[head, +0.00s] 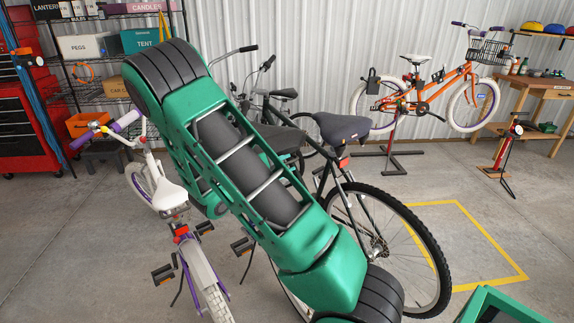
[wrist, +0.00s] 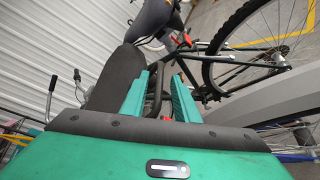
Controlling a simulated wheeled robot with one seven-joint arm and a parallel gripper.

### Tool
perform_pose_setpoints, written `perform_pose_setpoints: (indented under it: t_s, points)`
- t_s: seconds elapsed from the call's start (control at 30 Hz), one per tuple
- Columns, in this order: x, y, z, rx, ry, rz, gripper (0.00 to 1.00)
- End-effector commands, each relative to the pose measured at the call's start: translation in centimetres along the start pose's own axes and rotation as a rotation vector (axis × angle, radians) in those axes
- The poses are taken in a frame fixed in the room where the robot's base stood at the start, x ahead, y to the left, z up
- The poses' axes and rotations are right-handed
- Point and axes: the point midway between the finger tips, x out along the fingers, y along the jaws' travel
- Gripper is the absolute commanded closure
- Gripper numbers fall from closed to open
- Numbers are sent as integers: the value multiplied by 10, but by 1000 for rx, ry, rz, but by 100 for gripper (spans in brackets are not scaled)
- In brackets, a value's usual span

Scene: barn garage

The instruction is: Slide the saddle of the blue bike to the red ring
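My gripper (wrist: 167,74) shows in the wrist view with its two green fingers apart. A dark bent part (wrist: 154,92) shows between or beyond them; I cannot tell whether they touch it. A dark grey saddle (wrist: 120,76) lies just left of the left finger. In the head view a dark saddle (head: 284,139) shows beside my arm, which hides its bike's frame and my gripper. No bike is plainly blue; thin blue tubes (wrist: 299,126) show at the wrist view's right edge. A small red spot (wrist: 166,119) shows between the fingers; I cannot make out a red ring.
A dark bike with a grey saddle (head: 342,127) and red rear light (head: 344,162) stands close on the right. A white and purple bike (head: 168,193) stands left. An orange bike (head: 424,88) hangs on a stand behind. Floor inside the yellow outline (head: 485,230) is partly clear.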

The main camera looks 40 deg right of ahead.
Motion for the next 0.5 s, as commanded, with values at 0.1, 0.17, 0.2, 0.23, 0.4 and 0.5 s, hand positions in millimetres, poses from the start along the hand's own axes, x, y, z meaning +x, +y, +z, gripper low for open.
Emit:
perform_pose_setpoints:
  t_s: [0.1,0.17,0.2,0.23,0.4,0.5]
  points:
    - [10,0,0,1,0,0,72]
    - [12,0,0,1,0,0,72]
    - [13,0,0,1,0,0,72]
    - [14,0,0,1,0,0,72]
    - [14,0,0,1,1,0,72]
    - [14,0,0,1,0,0,79]
